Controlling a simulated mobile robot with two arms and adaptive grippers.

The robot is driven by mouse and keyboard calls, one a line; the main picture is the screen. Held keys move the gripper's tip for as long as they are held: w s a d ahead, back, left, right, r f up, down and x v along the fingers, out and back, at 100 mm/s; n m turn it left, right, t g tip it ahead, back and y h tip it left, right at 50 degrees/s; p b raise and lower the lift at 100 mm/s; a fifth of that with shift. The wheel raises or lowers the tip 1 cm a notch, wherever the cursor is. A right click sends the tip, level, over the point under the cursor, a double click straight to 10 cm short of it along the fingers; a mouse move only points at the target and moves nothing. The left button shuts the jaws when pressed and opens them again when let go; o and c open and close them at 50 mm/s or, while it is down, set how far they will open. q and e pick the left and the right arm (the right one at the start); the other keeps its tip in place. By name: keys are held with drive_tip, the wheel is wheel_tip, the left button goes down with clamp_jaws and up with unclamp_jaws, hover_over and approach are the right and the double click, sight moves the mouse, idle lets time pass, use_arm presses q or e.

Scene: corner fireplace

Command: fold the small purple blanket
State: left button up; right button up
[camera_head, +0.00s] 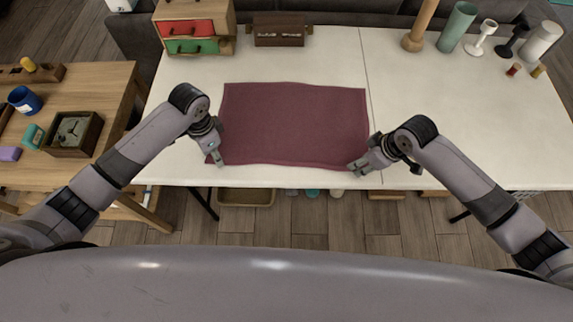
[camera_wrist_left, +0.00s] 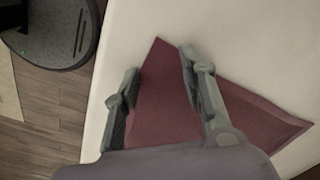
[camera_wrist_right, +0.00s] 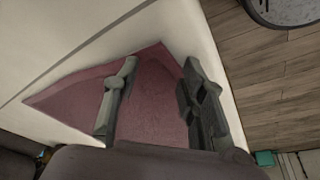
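The purple blanket (camera_head: 293,125) lies spread flat on the white table, a wine-coloured rectangle with its near edge close to the table's front edge. My left gripper (camera_head: 216,160) is at its near left corner. In the left wrist view the left gripper (camera_wrist_left: 160,85) is open, with the blanket (camera_wrist_left: 168,100) between and under its fingers. My right gripper (camera_head: 357,168) is at the near right corner. In the right wrist view the right gripper (camera_wrist_right: 158,85) is open, with the blanket corner (camera_wrist_right: 152,105) between its fingers. I cannot tell whether the fingers touch the cloth.
The white table (camera_head: 460,130) is clear right of the blanket. A small drawer cabinet (camera_head: 194,27) and a brown box (camera_head: 279,29) stand behind it. Candle holders and a green vase (camera_head: 457,27) stand at the back right. A wooden table (camera_head: 95,85) with small items is at the left.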

use_arm(q)
drive_tip(key=shift+f, duration=0.2)
use_arm(e)
drive_tip(key=shift+f, duration=0.2)
use_arm(q)
drive_tip(key=shift+r, duration=0.1)
use_arm(e)
drive_tip(key=shift+r, duration=0.1)
use_arm(q)
drive_tip(key=shift+s+f, duration=0.15)
drive_tip(key=shift+f, duration=0.1)
clamp_jaws()
use_arm(e)
drive_tip(key=shift+d+f, duration=0.1)
drive_tip(key=shift+f, duration=0.1)
clamp_jaws()
idle(0.9)
use_arm(q)
drive_tip(key=shift+r, duration=0.15)
use_arm(e)
drive_tip(key=shift+r, duration=0.15)
